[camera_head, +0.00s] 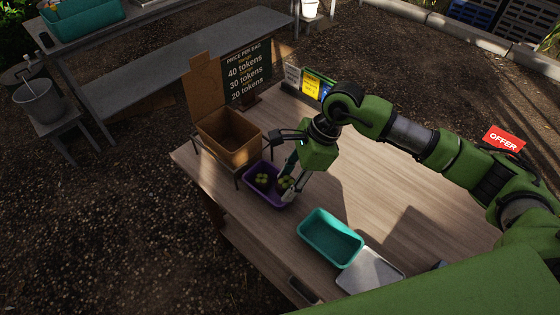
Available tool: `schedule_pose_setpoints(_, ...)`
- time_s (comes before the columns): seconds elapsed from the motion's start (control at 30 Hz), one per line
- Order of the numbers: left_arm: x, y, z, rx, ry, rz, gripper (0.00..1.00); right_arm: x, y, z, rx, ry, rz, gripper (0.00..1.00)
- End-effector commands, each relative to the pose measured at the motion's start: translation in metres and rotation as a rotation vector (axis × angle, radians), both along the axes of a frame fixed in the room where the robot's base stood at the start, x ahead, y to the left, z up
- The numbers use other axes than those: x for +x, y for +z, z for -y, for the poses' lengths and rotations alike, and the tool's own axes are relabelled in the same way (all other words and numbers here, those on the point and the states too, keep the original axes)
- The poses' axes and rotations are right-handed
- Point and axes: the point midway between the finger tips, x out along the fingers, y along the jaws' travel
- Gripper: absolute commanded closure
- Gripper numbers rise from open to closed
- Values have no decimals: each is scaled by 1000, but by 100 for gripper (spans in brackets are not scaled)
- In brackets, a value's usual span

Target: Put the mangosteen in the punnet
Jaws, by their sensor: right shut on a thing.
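A purple tray (252,188) on the wooden table holds several small round fruits (262,180) with yellow-green tops, which look like mangosteens. My right gripper (287,186) reaches down into the right end of this tray. Its fingers are shut on a mangosteen (284,181), which they partly hide. An empty teal punnet (331,238) stands apart, to the lower right of the tray. My left gripper is not in view.
A cardboard box (228,138) stands on a rack behind the tray. A price board (247,74) and small cards (312,84) stand at the table's back edge. A pale metal tray (370,272) lies beside the punnet. The table's right part is clear under my arm.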

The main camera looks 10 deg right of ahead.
Motion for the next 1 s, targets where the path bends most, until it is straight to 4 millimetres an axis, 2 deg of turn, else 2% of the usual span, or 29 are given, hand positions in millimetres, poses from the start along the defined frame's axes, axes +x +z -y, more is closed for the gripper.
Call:
schedule_pose_setpoints(0.03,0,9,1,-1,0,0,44,4,5,-3,2,-82,1,90)
schedule_pose_setpoints(0.2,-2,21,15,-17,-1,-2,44,20,6,-10,3,-357,1,90)
schedule_pose_setpoints(0.4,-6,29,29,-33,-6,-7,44,33,7,-13,2,-573,1,90)
schedule_pose_setpoints(0.73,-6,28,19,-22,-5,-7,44,38,1,-13,0,-658,0,90)
schedule_pose_setpoints(1.0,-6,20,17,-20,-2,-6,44,37,-19,-13,-1,-655,-2,90)
